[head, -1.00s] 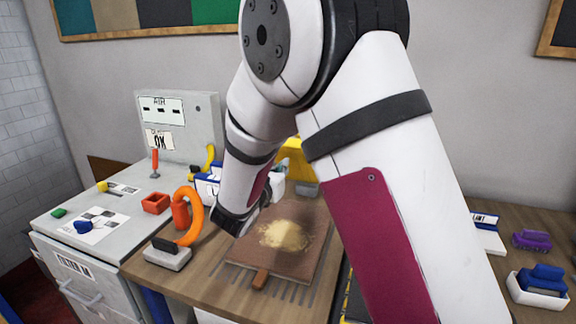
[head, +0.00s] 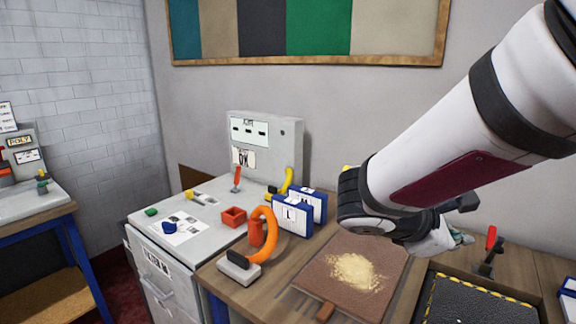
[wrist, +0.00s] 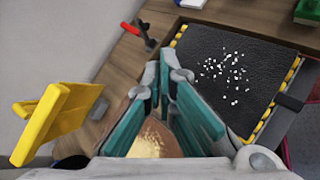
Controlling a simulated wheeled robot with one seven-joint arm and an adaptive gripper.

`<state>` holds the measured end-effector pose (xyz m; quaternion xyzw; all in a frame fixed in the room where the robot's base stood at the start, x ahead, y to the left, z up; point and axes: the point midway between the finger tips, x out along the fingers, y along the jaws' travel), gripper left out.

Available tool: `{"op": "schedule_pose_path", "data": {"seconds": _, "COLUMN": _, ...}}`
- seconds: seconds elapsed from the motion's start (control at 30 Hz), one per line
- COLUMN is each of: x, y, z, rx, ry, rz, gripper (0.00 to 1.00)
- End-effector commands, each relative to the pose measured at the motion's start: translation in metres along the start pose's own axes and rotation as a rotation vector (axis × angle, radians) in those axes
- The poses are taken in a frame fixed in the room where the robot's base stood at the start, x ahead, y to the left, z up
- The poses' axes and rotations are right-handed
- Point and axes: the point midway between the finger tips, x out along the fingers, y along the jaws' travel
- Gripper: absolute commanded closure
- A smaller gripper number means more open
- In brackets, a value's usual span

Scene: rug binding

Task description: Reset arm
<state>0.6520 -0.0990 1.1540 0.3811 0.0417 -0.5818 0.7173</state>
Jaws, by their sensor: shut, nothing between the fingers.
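My arm reaches in from the right in the head view. My gripper (head: 462,238) is at its far end, above the workbench near the brown board's right edge, partly hidden by my own wrist. In the wrist view my gripper (wrist: 164,72) shows two teal-padded fingers with their tips together and nothing held. Beyond the fingers lies a black mat (wrist: 235,75) with yellow-striped edges and scattered white bits. The brown board (head: 335,270) carries a pale, sandy pile (head: 357,272).
A yellow object (wrist: 55,115) is left of my fingers. A red-handled tool (head: 490,245) stands near the mat.

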Motion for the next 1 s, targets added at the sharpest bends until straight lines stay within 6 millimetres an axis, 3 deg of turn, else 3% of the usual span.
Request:
{"op": "schedule_pose_path", "data": {"seconds": 0.03, "x": -0.003, "y": -0.021, "z": 0.015, "rx": 0.119, "ry": 0.036, "rz": -0.072, "gripper": 1.0}}
{"op": "schedule_pose_path", "data": {"seconds": 0.17, "x": -0.018, "y": -0.072, "z": 0.031, "rx": 0.413, "ry": 0.139, "rz": -0.261, "gripper": 1.0}}
{"op": "schedule_pose_path", "data": {"seconds": 0.3, "x": -0.045, "y": -0.117, "z": 0.033, "rx": 0.732, "ry": 0.263, "rz": -0.452, "gripper": 1.0}}
{"op": "schedule_pose_path", "data": {"seconds": 0.4, "x": -0.07, "y": -0.138, "z": 0.028, "rx": 0.951, "ry": 0.359, "rz": -0.577, "gripper": 1.0}}
{"op": "schedule_pose_path", "data": {"seconds": 0.53, "x": -0.1, "y": -0.151, "z": 0.019, "rx": 1.187, "ry": 0.473, "rz": -0.71, "gripper": 1.0}}
{"op": "schedule_pose_path", "data": {"seconds": 0.7, "x": -0.126, "y": -0.155, "z": 0.012, "rx": 1.36, "ry": 0.57, "rz": -0.814, "gripper": 1.0}}
{"op": "schedule_pose_path", "data": {"seconds": 1.0, "x": -0.133, "y": -0.155, "z": 0.01, "rx": 1.403, "ry": 0.596, "rz": -0.844, "gripper": 1.0}}
